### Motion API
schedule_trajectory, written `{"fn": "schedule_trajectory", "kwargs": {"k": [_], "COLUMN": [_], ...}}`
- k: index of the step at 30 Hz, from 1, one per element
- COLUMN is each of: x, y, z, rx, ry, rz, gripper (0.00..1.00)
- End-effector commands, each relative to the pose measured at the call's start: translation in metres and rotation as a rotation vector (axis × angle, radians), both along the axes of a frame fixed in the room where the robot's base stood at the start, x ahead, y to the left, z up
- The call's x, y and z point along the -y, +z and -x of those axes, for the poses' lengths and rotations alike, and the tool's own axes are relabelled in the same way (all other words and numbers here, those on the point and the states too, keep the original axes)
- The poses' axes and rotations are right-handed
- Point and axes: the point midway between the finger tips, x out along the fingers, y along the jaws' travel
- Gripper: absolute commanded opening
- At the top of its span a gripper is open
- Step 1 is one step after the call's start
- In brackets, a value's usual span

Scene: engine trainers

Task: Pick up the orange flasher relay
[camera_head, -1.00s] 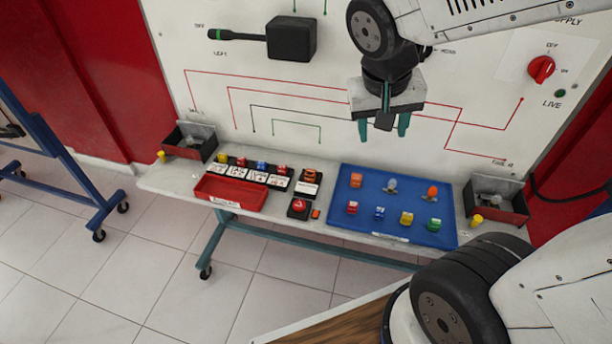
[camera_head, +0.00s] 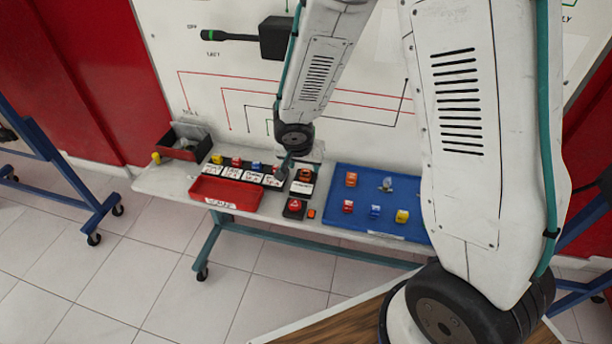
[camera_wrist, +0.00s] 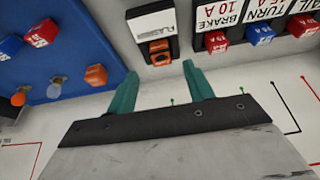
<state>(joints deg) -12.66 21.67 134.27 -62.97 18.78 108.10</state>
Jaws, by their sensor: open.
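An orange flasher relay (camera_wrist: 160,52) sits in a black socket with a white label reading FLASHER in the wrist view. In the head view the orange relay (camera_head: 305,174) stands at the right end of the row of sockets. My gripper (camera_wrist: 161,78) is open and empty, its two teal fingers apart and pointing toward the relay, which lies just beyond and between the tips. In the head view my gripper (camera_head: 294,160) hangs over the back of the bench, partly hidden by my wrist. A second orange block (camera_head: 351,179) stands on the blue mat, also in the wrist view (camera_wrist: 96,76).
The blue mat (camera_head: 335,209) holds several coloured parts; my arm hides its right side. Labelled sockets with red, blue and yellow parts (camera_head: 217,158) run left of the relay. A red tray (camera_head: 225,193) and a red triangle button (camera_head: 295,204) are in front. The panel rises behind.

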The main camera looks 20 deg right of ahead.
Motion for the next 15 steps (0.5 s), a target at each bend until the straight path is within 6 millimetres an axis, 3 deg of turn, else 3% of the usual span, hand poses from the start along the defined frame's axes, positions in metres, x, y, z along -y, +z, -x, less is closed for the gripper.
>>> {"fn": "schedule_trajectory", "kwargs": {"k": [9, 15], "x": [0.009, 0.011], "y": [-0.037, -0.047], "z": [-0.014, -0.018], "rx": [-0.003, 0.000], "ry": [0.000, 0.000], "rz": [0.002, 0.000], "gripper": [0.52, 0.52]}}
